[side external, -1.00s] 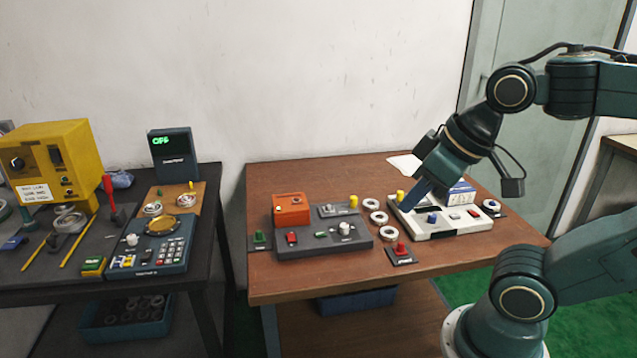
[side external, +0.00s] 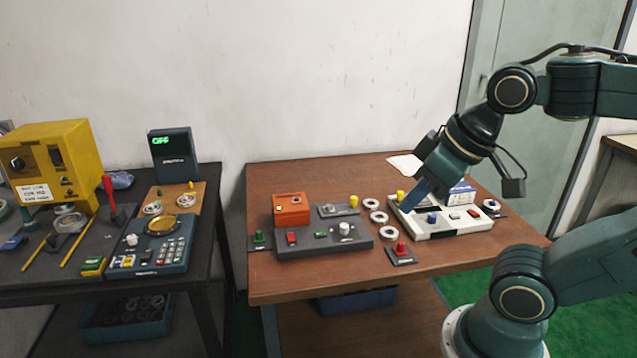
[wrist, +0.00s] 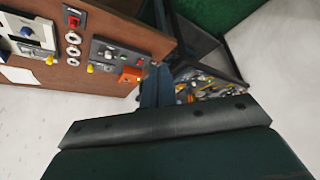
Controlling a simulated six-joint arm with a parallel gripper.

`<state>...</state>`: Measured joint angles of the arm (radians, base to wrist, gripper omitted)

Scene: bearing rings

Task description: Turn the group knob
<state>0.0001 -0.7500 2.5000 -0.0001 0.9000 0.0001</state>
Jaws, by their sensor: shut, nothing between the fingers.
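Several knobs show, and their labels are too small to read, so I cannot tell which is the group knob. A blue knob (side external: 432,218) stands on the white panel (side external: 470,229) at the right of the brown table. A white knob (side external: 344,229) stands on the dark grey panel (side external: 285,250) to its left. Another white knob (side external: 131,240) is on the dark keypad unit (side external: 150,264) on the left table. My gripper (side external: 410,205) is shut and empty, its tip at the left end of the white panel, near the blue knob. Its finger also shows in the wrist view (wrist: 155,88).
An orange box (side external: 291,210) stands behind the grey panel. Several bearing rings (side external: 379,217) lie between the panels. A red-topped switch (side external: 401,248) is at the front and a green one (side external: 258,238) at the left. The brown table's back left (side external: 290,178) is clear.

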